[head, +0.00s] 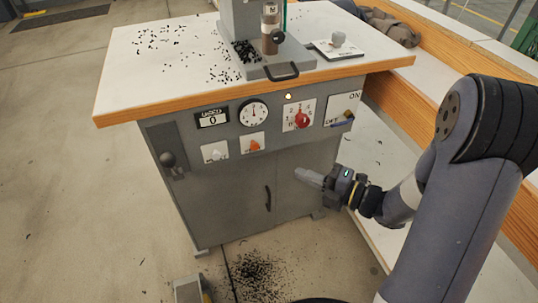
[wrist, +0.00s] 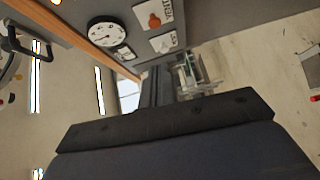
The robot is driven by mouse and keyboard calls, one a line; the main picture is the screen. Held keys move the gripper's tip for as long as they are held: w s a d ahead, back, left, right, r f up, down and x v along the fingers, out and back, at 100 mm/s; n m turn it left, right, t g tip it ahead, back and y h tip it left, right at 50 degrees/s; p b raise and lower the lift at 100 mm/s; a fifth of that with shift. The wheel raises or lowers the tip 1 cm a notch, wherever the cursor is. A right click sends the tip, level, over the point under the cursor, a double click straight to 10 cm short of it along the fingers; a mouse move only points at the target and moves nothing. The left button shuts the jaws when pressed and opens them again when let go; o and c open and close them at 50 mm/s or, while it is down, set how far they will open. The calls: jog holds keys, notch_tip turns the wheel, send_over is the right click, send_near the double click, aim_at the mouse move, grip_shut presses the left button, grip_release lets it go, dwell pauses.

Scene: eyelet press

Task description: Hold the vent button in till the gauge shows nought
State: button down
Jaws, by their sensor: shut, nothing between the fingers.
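The round white gauge (head: 253,113) is on the grey front panel below the table top. It also shows in the wrist view (wrist: 107,31). Its dark needle is visible, but the reading is too small to tell. An orange button (head: 254,146) sits on a white plate just below the gauge, and also shows in the wrist view (wrist: 153,20). Its label is not clearly legible, so I cannot be sure it is the vent button. My gripper (head: 308,178) is shut and empty, below and right of the orange button, apart from it. The wrist view shows its dark body (wrist: 165,125).
Left of the orange button is a white control plate (head: 214,152). A counter reading 0 (head: 211,118), a red knob (head: 301,116) and an ON/OFF switch (head: 345,108) are nearby. A door handle (head: 267,198) stands out below. The press (head: 270,38) stands on the table.

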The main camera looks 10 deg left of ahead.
jog(key=shift+s+f+n+g+y, duration=0.2)
jog(key=shift+n+g+y, duration=0.1)
jog(key=shift+y, duration=0.1)
jog(key=shift+a, duration=0.1)
jog(key=b, duration=0.1)
send_near(254, 144)
jog(key=s+a+f, duration=0.1)
jog(key=s+a, duration=0.1)
jog(key=a, duration=0.3)
jog(key=shift+w+a+f+b, duration=0.1)
jog(key=shift+w+a, duration=0.15)
jog(key=shift+w, duration=0.25)
jog(key=shift+w+a+r+b, duration=0.1)
jog(key=shift+w+a, duration=0.1)
jog(key=shift+w, duration=0.3)
jog(key=shift+w+a+f+b, duration=0.1)
jog(key=shift+w+a, duration=0.15)
jog(key=shift+w, duration=0.25)
